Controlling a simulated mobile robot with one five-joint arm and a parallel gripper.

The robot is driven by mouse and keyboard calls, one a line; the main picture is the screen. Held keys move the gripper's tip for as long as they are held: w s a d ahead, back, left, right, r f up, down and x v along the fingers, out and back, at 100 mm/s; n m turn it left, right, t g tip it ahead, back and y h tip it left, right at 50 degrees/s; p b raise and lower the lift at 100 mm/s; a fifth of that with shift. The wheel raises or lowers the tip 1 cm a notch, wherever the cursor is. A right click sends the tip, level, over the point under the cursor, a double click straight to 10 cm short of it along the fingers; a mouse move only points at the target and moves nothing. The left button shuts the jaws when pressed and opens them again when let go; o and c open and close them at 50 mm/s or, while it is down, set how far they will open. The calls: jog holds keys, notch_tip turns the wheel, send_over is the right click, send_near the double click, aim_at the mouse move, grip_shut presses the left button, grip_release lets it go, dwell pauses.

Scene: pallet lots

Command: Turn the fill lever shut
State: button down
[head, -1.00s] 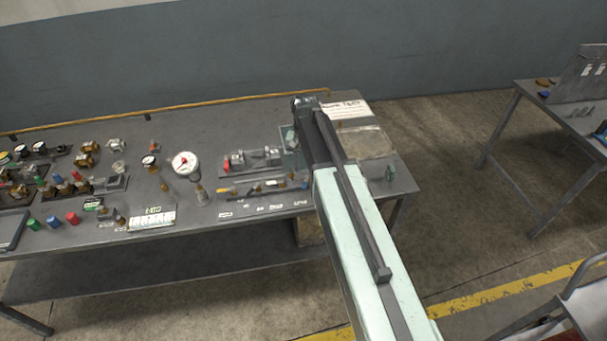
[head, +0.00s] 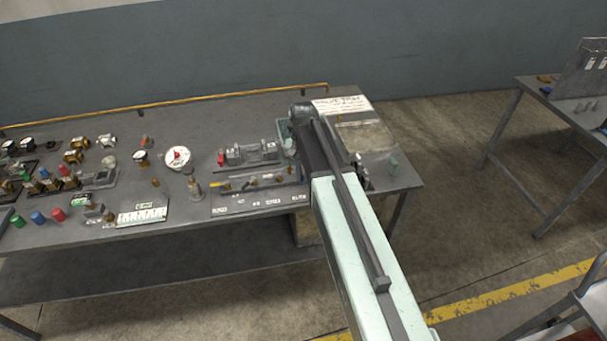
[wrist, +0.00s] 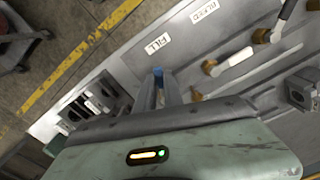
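In the wrist view my gripper (wrist: 158,90) reaches down to the valve panel just below the white FILL label (wrist: 157,43). A blue piece, which looks like the fill lever (wrist: 158,73), shows between its two grey fingertips. I cannot tell whether the fingers press on it or only stand around it. The lever's lower part and its valve are hidden by the fingers. In the head view the end of my arm is over the right part of the bench and hides the fill lever.
Right of the fingers are a white lever on a brass valve (wrist: 232,60) and a BLEED label (wrist: 205,12). In the head view a round gauge (head: 177,157) and several fittings fill the bench's left side. A second table (head: 570,125) stands at the right.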

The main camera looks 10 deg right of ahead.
jog(key=shift+d, duration=0.1)
jog(key=m, duration=0.1)
jog(key=a+m, duration=0.1)
jog(key=shift+w+m, duration=0.25)
jog(key=shift+m, duration=0.05)
jog(key=m, duration=0.2)
jog(key=w+a+m, duration=0.1)
jog(key=m, duration=0.1)
jog(key=shift+w+a+m, duration=0.1)
jog(key=shift+m, duration=0.2)
jog(key=m, duration=0.1)
jog(key=w+m, duration=0.1)
jog(key=m, duration=0.1)
jog(key=shift+a, duration=0.2)
jog(key=shift+w+a+m, duration=0.1)
jog(key=shift+w+m, duration=0.15)
jog(key=shift+m, duration=0.6)
jog(key=shift+w+m, duration=0.25)
jog(key=shift+m, duration=0.6)
